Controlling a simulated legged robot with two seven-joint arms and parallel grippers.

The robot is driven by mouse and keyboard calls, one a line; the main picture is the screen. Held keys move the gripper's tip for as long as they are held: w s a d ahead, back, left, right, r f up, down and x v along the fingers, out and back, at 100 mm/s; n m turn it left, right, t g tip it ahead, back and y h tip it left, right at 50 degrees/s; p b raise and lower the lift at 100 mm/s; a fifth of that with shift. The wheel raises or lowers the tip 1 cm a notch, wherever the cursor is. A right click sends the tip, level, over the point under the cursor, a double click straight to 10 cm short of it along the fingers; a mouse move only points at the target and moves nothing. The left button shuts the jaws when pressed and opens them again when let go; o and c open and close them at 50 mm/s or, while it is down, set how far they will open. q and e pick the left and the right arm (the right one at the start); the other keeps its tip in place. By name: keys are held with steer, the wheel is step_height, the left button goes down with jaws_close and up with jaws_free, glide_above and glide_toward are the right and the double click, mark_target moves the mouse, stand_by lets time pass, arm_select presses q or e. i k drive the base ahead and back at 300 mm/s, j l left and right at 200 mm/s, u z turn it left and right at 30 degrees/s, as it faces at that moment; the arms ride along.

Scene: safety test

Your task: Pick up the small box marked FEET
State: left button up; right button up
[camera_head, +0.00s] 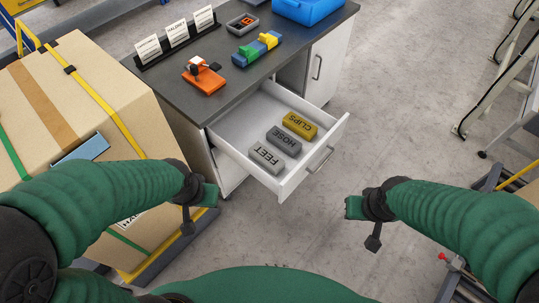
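The small light grey box marked FEET (266,157) lies in the open white drawer (250,110), nearest the drawer's front left corner. Its lettering appears upside down. A darker grey box marked HOSE (284,141) and a yellow box marked CLIPS (300,125) lie beside it in a row. My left gripper (203,207) is outside the drawer, to the left of and lower than the FEET box in the picture. My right gripper (363,225) is outside the drawer to the lower right. Both look empty and apart from the boxes. Their finger openings are not clear.
The dark worktop (225,85) above the drawer holds an orange device (204,79), coloured blocks (257,49), label cards (177,33) and a blue bin (308,10). A large strapped carton (90,100) stands at the left. The floor right of the drawer is clear.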

mark_target(273, 163)
steer(key=i+j+z, duration=0.4)
steer(key=i+j, duration=0.15)
steer(key=j, duration=0.25)
steer(key=i+j+z, duration=0.2)
steer(key=j, duration=0.25)
steer(key=i+l, duration=0.05)
